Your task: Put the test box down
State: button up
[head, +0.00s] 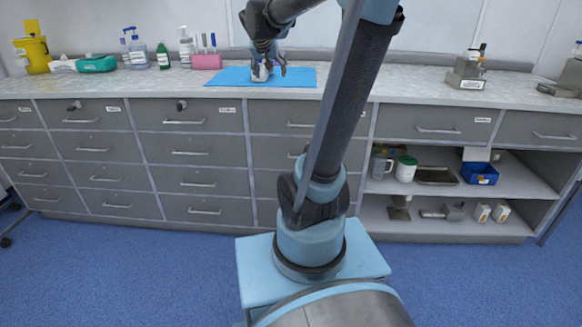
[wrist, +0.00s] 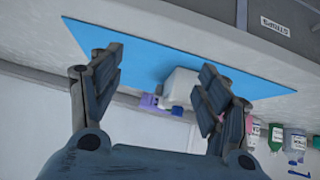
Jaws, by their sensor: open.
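The test box appears to be the small white box (wrist: 181,86) on the blue mat (wrist: 110,45) in the wrist view. In the head view a white shape (head: 261,74) shows on the mat (head: 302,78), partly hidden by my gripper. My gripper (wrist: 160,64) is open, with a finger at each side of the picture. The box shows between the fingers, closer to the right one, which overlaps its edge. Whether they touch cannot be told. In the head view my gripper (head: 268,71) is low over the mat.
A pink rack (head: 206,62), bottles (head: 137,50) and a yellow container (head: 35,50) stand left of the mat on the counter. A grey device (head: 468,72) stands far right.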

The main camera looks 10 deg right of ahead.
jog(key=s+d+f+g, duration=0.1)
jog(key=s+f, duration=0.4)
jog(key=s, duration=0.4)
jog(key=s+d+f+n+g+y, duration=0.1)
jog(key=s+f+g, duration=0.1)
jog(key=s+f, duration=0.4)
jog(key=s, duration=0.4)
jog(key=shift+s+d+f, duration=0.15)
jog(key=shift+f, duration=0.1)
jog(key=shift+o, duration=0.4)
jog(key=s+a+f+n+g+y, duration=0.2)
jog(key=s+f, duration=0.9)
jog(key=s, duration=0.4)
jog(key=shift+f+g, duration=0.25)
jog(key=shift+g, duration=0.15)
notch_tip(320, 180, up, 33)
jog(key=m+t+h, duration=0.3)
jog(key=m+t, duration=0.1)
jog(key=t, duration=0.2)
send_over(260, 62)
jog(key=s+a, duration=0.3)
jog(key=s, duration=0.3)
jog(key=x, duration=1.1)
jog(key=shift+s+a+f, duration=0.1)
jog(key=shift+f, duration=0.15)
jog(key=shift+r+x, duration=0.2)
jog(key=shift+x, duration=2.4)
jog(key=c, duration=1.5)
